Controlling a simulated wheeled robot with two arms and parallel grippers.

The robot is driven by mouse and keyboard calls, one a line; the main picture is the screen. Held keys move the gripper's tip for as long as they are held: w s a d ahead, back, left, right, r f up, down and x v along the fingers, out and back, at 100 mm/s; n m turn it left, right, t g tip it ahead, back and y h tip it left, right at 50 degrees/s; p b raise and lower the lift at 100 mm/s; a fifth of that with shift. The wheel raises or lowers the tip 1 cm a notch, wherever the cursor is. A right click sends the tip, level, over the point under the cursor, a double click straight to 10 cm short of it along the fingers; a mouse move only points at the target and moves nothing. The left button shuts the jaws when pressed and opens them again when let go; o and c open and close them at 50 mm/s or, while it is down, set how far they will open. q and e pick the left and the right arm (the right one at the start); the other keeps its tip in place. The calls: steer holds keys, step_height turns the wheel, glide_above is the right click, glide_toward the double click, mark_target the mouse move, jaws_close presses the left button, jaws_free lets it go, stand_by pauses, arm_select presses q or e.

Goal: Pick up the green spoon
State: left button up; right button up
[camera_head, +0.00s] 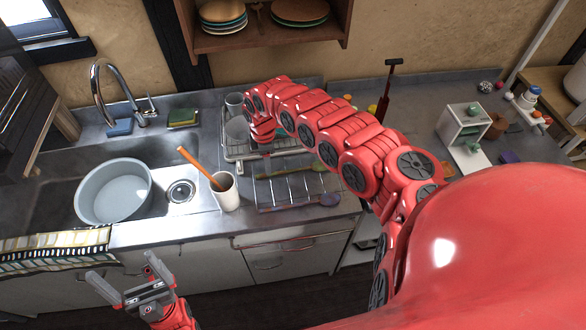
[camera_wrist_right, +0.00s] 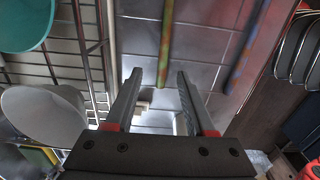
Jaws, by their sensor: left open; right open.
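A long, thin utensil with a greenish, mottled handle (camera_head: 290,171) lies across the wire rack on the counter. A second mottled handle lies nearer the front, with a blue-purple end (camera_head: 329,199). I cannot tell which belongs to the green spoon. My left gripper (camera_head: 121,270) is open and empty, low before the cabinets.
A white cup (camera_head: 225,194) holding an orange-handled utensil (camera_head: 201,167) stands left of the rack. A grey basin (camera_head: 113,191) sits in the sink. In the right wrist view, a white cup (camera_wrist_right: 40,115) and teal bowl (camera_wrist_right: 24,22) are on the left. A shelf (camera_head: 270,40) hangs above.

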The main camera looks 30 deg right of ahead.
mark_target(293, 170)
steer(key=f, duration=0.2)
steer(key=f+p, duration=0.1)
steer(key=shift+s+f, duration=0.3)
steer(key=shift+d+f, duration=0.2)
steer(key=shift+f, duration=0.25)
jaws_close()
